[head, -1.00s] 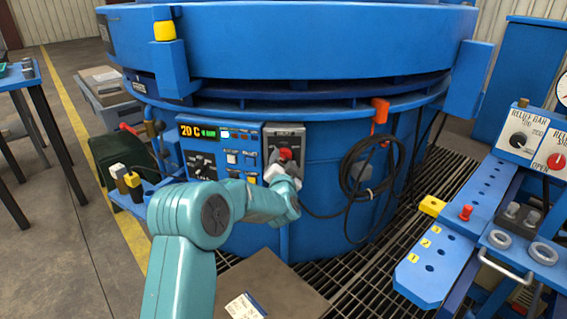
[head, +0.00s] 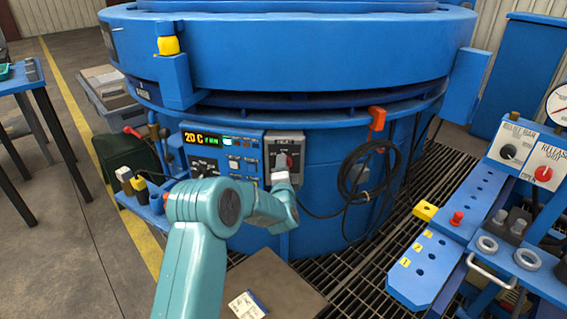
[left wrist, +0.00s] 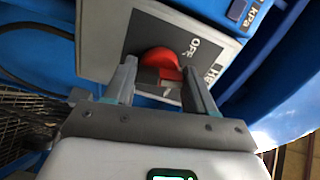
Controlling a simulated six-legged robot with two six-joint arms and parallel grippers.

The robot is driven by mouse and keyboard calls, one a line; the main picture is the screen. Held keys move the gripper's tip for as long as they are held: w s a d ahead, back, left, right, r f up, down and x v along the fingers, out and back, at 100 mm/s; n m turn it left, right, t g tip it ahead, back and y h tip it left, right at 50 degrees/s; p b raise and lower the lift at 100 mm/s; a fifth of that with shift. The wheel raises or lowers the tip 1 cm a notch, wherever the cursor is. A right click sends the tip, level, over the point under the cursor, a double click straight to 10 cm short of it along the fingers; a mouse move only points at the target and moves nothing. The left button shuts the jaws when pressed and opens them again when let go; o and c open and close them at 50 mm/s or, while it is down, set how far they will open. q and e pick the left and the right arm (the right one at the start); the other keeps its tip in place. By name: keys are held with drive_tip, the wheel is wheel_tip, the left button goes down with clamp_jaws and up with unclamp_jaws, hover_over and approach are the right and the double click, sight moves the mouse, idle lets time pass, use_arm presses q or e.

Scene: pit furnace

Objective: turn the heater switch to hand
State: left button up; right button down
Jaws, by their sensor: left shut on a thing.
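The switch is a red knob (left wrist: 162,62) on a dark plate, set in a grey box (left wrist: 98,40). In the left wrist view the word OFF and part of a word starting with H show beside it. In the head view the grey switch box (head: 298,143) is on the furnace front, right of the display panel. My left gripper (left wrist: 162,82) is shut on the red knob, one finger on each side. In the head view it (head: 284,168) covers most of the knob. The knob's exact pointing direction is hard to tell. My right gripper is not in view.
The blue control panel (head: 245,165) with a lit display adjoins the switch box. A black cable coil (head: 345,180) hangs to the right on the furnace (head: 300,60). A blue stand with a red RELEASE knob (head: 543,174) is at far right. Grating covers the floor below.

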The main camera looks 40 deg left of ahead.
use_arm(q)
drive_tip(key=shift+r+m+p, duration=0.15)
drive_tip(key=shift+m+p, duration=2.75)
drive_tip(key=shift+m, duration=3.1)
drive_tip(key=o, duration=1)
drive_tip(key=shift+o, duration=0.2)
drive_tip(key=shift+d, duration=0.1)
drive_tip(key=p+v, duration=0.2)
drive_tip(key=v, duration=1.4)
